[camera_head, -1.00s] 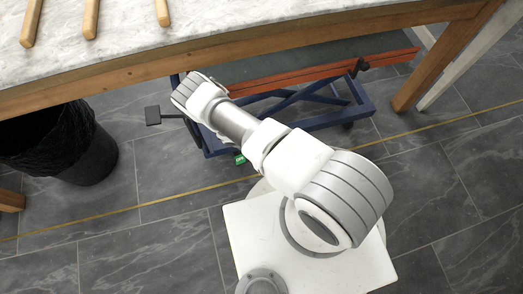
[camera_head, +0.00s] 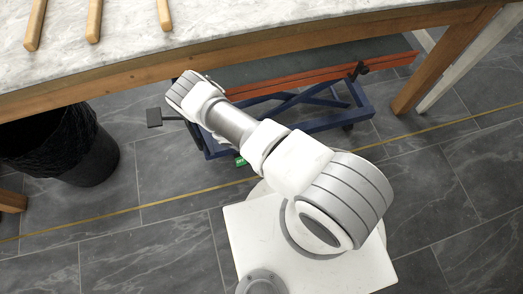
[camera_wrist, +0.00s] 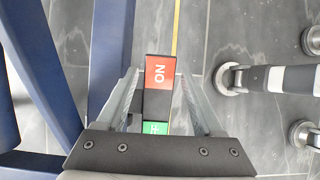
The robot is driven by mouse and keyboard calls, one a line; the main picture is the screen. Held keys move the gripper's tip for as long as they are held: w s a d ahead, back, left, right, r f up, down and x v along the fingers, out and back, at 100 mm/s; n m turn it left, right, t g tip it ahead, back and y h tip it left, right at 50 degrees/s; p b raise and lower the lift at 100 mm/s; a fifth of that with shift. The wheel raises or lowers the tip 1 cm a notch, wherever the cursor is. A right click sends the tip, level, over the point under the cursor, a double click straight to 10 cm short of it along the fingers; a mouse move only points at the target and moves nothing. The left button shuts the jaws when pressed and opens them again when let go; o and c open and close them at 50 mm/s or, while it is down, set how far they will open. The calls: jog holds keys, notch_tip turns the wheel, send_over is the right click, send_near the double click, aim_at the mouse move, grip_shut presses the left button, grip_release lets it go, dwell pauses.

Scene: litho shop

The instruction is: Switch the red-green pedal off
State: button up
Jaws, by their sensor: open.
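The red-green pedal (camera_wrist: 158,88) shows in the wrist view as a narrow dark bar with a red face marked ON and a green face partly hidden by my gripper's body. My gripper (camera_wrist: 157,73) is open, with one finger on each side of the pedal. I cannot tell whether either finger touches it. In the head view only a small green part of the pedal (camera_head: 240,161) shows beside my arm, low on the blue lift cart (camera_head: 330,122). My gripper is hidden there behind my arm.
A marble-topped table (camera_head: 250,25) with wooden legs stands over the lift cart. A black pedal plate (camera_head: 154,117) sticks out from the cart's left. A black bin (camera_head: 95,160) stands at left. Metal feet (camera_wrist: 228,78) are at right in the wrist view. Open tiled floor lies in front.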

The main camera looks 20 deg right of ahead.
jog(key=p+v, duration=0.3)
jog(key=v, duration=0.6)
jog(key=shift+a+r, duration=0.15)
jog(key=shift+r, duration=0.15)
